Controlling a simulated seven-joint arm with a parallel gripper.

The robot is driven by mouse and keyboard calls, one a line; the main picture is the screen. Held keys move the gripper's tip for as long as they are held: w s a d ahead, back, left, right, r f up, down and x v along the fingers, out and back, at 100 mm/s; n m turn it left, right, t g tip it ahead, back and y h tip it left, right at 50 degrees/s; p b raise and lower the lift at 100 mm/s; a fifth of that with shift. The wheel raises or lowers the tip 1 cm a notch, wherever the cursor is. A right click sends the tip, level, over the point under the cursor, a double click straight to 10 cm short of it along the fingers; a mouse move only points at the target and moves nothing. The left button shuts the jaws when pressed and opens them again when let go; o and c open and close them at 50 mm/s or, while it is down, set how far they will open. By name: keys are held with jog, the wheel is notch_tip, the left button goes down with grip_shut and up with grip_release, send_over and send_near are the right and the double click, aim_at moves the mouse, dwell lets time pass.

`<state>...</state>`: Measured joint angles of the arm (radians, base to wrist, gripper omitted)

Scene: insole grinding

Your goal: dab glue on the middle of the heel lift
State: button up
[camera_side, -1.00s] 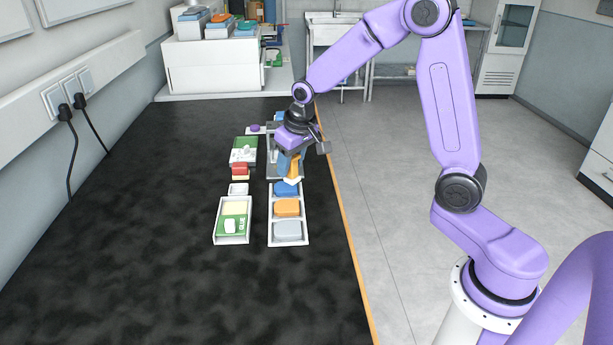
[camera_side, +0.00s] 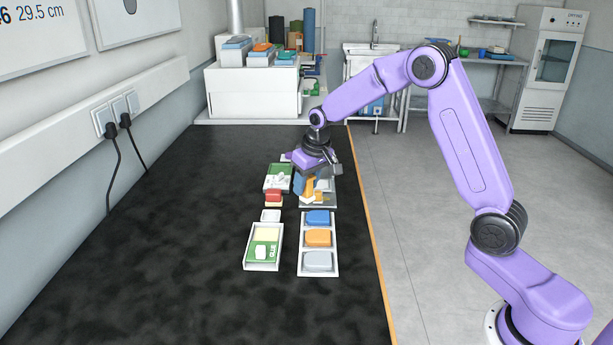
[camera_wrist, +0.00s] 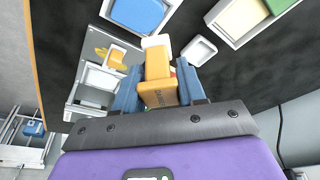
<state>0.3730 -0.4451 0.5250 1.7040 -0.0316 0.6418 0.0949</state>
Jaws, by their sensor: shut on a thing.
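My gripper (camera_side: 310,185) is shut on an orange dauber (camera_wrist: 158,88) with a white head (camera_wrist: 155,41), held between two blue fingers (camera_wrist: 158,92) in the wrist view. In the side view the dauber (camera_side: 308,188) hangs over the near-left part of a grey metal plate (camera_side: 321,206). In the wrist view the plate (camera_wrist: 79,97) bears a white, frame-like piece (camera_wrist: 101,79) and a yellow patch (camera_wrist: 117,58). I cannot tell which is the heel lift. A white tray (camera_side: 248,266) holds a green part marked GLUE (camera_side: 273,251). Contact between dauber and plate is not visible.
A long white tray (camera_side: 301,228) holds blue (camera_side: 318,217), orange (camera_side: 318,237) and grey (camera_side: 318,260) blocks. A small white dish (camera_side: 270,215), a red block (camera_side: 273,196) and a green box (camera_side: 275,184) stand left of the plate. The black bench (camera_side: 190,250) is clear further left.

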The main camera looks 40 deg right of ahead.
aim_at(305, 198)
jog(key=shift+f, duration=2)
jog(key=shift+s+d+f, duration=0.4)
jog(key=shift+f, duration=0.15)
jog(key=shift+s+d, duration=1.7)
jog(key=shift+w+a, duration=2.15)
jog(key=shift+a, duration=0.05)
jog(key=shift+s+d+r, duration=0.1)
jog(key=shift+r, duration=3.95)
